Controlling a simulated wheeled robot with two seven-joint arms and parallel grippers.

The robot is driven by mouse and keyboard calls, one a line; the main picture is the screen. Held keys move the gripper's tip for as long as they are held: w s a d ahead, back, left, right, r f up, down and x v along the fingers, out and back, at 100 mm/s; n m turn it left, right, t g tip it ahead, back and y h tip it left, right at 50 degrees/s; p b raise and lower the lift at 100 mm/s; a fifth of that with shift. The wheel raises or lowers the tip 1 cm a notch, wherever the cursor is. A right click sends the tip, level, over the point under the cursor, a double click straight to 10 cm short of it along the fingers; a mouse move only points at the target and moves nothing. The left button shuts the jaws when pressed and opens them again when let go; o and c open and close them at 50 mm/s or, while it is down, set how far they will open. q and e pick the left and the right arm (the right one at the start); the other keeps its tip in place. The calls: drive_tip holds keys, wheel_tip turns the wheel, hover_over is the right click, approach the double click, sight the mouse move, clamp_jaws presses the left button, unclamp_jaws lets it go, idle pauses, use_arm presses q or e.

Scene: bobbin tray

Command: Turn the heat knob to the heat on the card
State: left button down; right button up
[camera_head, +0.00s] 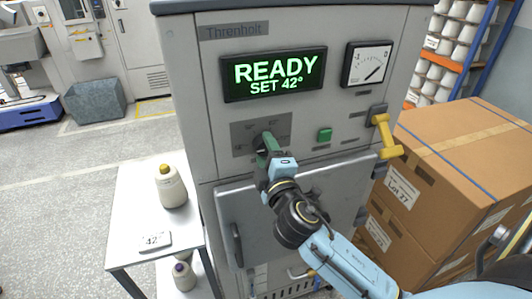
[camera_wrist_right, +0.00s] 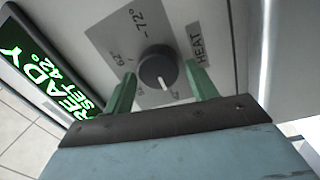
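The heat knob (camera_wrist_right: 155,66) is a dark round dial with a white pointer line, on a grey scale plate beside the word HEAT. Its pointer is toward the bottom of the right wrist view, near small marks I cannot read surely. In the head view the knob (camera_head: 258,142) is partly hidden by my right gripper (camera_head: 267,144). That gripper's green fingers are open, one on each side of the knob, with visible gaps. The card (camera_head: 155,241) on the white side table reads 42°. The display (camera_head: 273,74) reads READY, SET 42°. My left gripper is not in view.
A green button (camera_head: 325,135) and a yellow handle (camera_head: 385,136) are right of the knob. A gauge (camera_head: 368,64) is above them. A yellow-capped bottle (camera_head: 171,187) stands on the side table (camera_head: 128,213). Cardboard boxes (camera_head: 455,150) are stacked at the right.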

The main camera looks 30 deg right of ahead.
drive_tip(key=shift+o, duration=0.8)
drive_tip(key=shift+s, duration=0.2)
drive_tip(key=b+v, duration=0.4)
drive_tip(key=v, duration=0.9)
drive_tip(key=shift+f, duration=0.1)
